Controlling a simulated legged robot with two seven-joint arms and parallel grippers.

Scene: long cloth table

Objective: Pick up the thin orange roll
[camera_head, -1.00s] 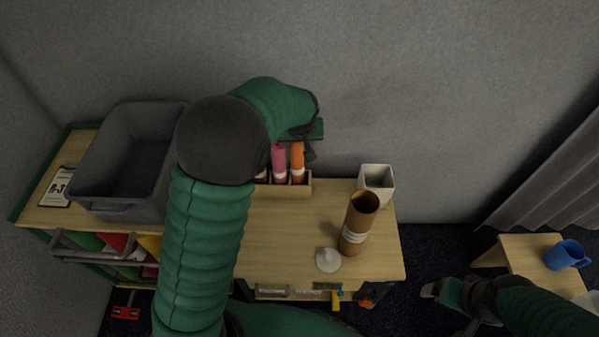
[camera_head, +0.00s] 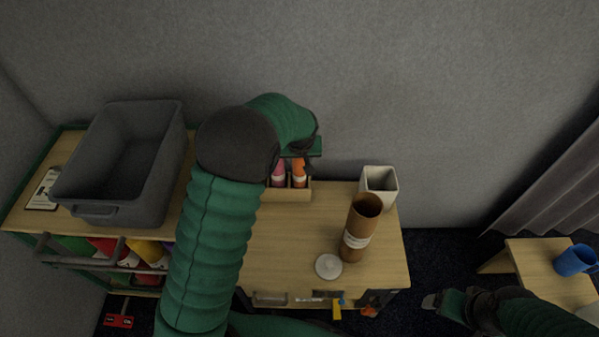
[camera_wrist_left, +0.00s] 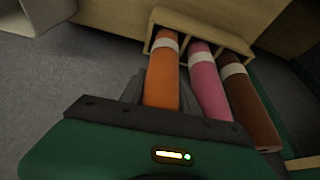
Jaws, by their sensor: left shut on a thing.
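The thin orange roll (camera_head: 299,172), with a white band, stands in a wooden holder (camera_head: 297,194) at the back of the table. It also shows in the left wrist view (camera_wrist_left: 162,75), its lower end in the holder's end compartment. My left gripper (camera_head: 305,158) is shut on the orange roll near its upper end, and my arm hides part of it. A pink roll (camera_head: 278,177) stands beside it in the holder. A brown roll (camera_wrist_left: 248,105) stands beyond the pink one. My right gripper (camera_head: 436,302) is at the lower right, away from the table; its jaw opening is unclear.
A wide brown tube (camera_head: 361,225) and a white square pot (camera_head: 379,182) stand right of the holder. A white round lid (camera_head: 328,266) lies in front. A grey bin (camera_head: 125,165) stands at the left. A blue mug (camera_head: 574,261) is on a small stool.

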